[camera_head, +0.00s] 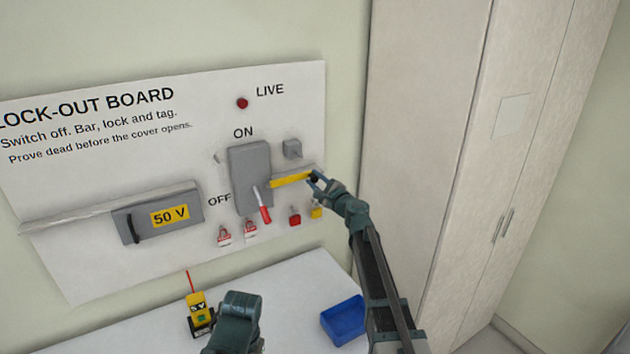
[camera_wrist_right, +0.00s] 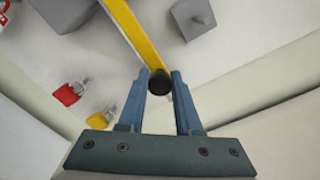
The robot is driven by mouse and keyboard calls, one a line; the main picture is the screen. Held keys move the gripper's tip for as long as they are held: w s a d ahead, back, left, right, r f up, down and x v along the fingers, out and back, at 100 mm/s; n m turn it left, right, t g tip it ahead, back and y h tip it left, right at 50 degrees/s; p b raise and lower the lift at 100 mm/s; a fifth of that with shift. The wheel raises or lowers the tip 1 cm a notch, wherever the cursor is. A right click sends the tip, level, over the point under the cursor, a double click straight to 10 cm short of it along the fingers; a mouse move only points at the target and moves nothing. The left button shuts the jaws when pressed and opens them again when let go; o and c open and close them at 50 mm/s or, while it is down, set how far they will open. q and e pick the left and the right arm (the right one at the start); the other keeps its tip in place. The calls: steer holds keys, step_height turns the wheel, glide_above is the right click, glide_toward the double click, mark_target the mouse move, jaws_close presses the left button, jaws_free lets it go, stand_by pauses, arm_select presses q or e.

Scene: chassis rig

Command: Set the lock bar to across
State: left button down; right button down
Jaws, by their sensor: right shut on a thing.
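The yellow lock bar (camera_head: 291,180) lies nearly level on the lock-out board, running from the grey switch box (camera_head: 249,165) to the right. My right gripper (camera_head: 315,180) is shut on the dark knob at the bar's right end. In the right wrist view the black knob (camera_wrist_right: 159,82) sits between the two blue fingertips, with the yellow bar (camera_wrist_right: 138,35) running away from it. The red-tipped switch handle (camera_head: 263,207) points down toward OFF. My left gripper is not clearly seen; a dark green part of my left arm shows at the bottom of the head view.
Red padlocks and tags (camera_head: 224,235) hang below the switch box, with a red lock (camera_head: 295,216) and a yellow one (camera_head: 316,212) near my right wrist. A blue bin (camera_head: 343,318) and a yellow tester (camera_head: 197,306) stand on the bench.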

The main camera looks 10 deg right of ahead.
mark_target(292, 180)
stand_by(0.5)
steer(key=a, duration=0.2)
steer(key=s+a, duration=0.1)
steer(key=a, duration=0.1)
steer(key=s+a, duration=0.1)
steer(key=a, duration=0.1)
steer(key=c, duration=0.6)
jaws_free()
steer(key=shift+a, duration=0.15)
steer(key=v, duration=1.4)
steer(key=shift+w, duration=0.1)
